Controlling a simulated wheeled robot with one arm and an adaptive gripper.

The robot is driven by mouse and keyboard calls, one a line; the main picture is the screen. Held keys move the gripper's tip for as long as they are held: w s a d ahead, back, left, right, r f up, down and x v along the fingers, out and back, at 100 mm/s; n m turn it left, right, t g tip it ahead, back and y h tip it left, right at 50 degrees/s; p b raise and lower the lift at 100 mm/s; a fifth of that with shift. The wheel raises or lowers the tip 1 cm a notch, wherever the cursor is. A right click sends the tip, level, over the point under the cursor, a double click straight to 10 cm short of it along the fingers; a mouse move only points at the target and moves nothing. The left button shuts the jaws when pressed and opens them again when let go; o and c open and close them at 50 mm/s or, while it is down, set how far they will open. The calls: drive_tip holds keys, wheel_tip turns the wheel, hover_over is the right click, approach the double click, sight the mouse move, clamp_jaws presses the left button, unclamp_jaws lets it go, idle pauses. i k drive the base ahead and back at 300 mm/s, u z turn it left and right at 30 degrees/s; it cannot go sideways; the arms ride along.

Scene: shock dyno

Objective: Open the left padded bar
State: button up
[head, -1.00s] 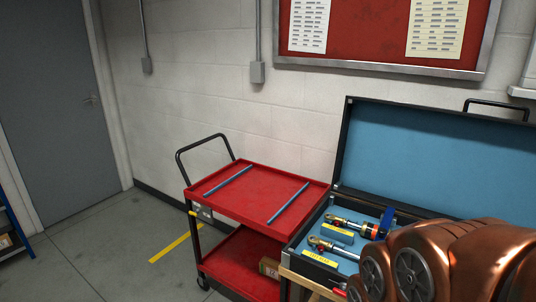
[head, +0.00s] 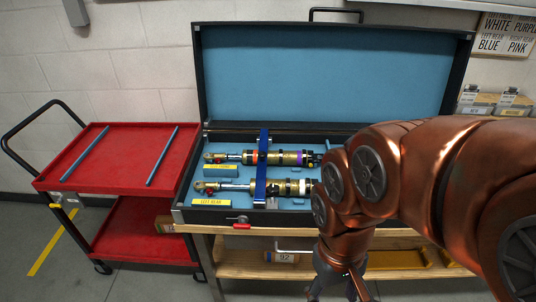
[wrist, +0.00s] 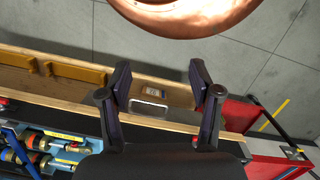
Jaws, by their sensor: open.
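A blue bar (head: 261,168) lies front to back across two shocks in the open case (head: 182,210) and looks closed over them. The rear shock (head: 225,157) and the front shock (head: 232,187) lie side by side, with yellow labels near their left ends. Any second bar to the right is hidden behind my arm. My gripper (wrist: 160,75) is open and empty, in front of the case and apart from the bar. In the wrist view the case's contents show at the lower left, including a blue strip (wrist: 17,146).
The case's raised lid (head: 330,70) stands behind the shocks. A red-handled latch (head: 241,226) is on the case's front. The case rests on a wooden bench (head: 215,255) with a lower shelf. A red cart (head: 120,150) stands at the left. My arm covers the case's right side.

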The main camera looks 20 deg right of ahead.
sight(260, 188)
drive_tip(key=u, duration=0.85)
drive_tip(key=k, duration=1.15)
drive_tip(key=u, duration=0.7)
drive_tip(key=i, duration=1.35)
drive_tip(key=z, duration=1)
drive_tip(key=i, duration=0.45)
drive_tip(key=z, duration=0.35)
